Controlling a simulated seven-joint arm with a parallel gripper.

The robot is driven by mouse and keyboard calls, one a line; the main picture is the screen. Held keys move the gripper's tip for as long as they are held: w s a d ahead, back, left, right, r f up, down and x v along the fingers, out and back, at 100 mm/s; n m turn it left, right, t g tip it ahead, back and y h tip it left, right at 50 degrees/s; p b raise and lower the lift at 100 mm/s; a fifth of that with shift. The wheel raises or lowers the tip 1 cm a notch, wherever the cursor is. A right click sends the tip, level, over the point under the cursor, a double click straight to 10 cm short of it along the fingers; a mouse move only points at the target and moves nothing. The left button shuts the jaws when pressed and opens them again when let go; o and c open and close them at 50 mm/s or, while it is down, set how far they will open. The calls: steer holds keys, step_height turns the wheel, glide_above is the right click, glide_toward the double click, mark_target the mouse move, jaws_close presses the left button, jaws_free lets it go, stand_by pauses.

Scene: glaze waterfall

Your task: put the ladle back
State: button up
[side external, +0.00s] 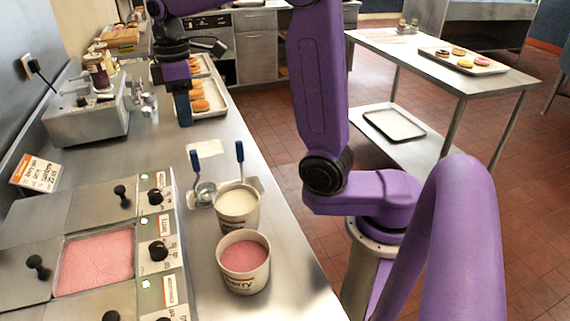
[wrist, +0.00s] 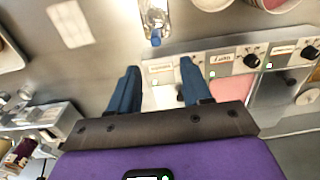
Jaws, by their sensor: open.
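Two ladles with blue handles stand near the tubs in the side view. The left ladle (side external: 195,165) has its metal bowl on a metal rest (side external: 200,203). The right ladle (side external: 240,153) rises behind the white-glaze tub (side external: 238,205); its lower end is hidden, so I cannot tell whether it is in the tub or on the rest. One blue handle end (wrist: 156,40) shows beyond my fingers in the wrist view. My gripper (side external: 184,109) is open and empty above the counter, farther back than the ladles. Its two blue fingers are apart in the wrist view (wrist: 158,72).
A pink-glaze tub (side external: 244,264) stands in front of the white one. Left are lidded wells, an open pink well (side external: 95,262) and knobs. A tray of doughnuts (side external: 214,101) lies behind my gripper. A blank card (side external: 203,148) lies on otherwise clear counter.

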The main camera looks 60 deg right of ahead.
steer(key=s+a+f+n, duration=0.2)
steer(key=s+a+f, duration=0.25)
steer(key=s, duration=0.35)
steer(key=s+d+f, duration=0.1)
steer(key=s+f, duration=0.1)
steer(key=s, duration=0.7)
steer(key=s+d+f+n, duration=0.1)
steer(key=s+d+f, duration=0.1)
steer(key=s, duration=0.8)
steer(key=shift+s+d+f, duration=0.2)
steer(key=shift+d+f, duration=0.05)
steer(key=shift+f, duration=0.05)
stand_by(0.4)
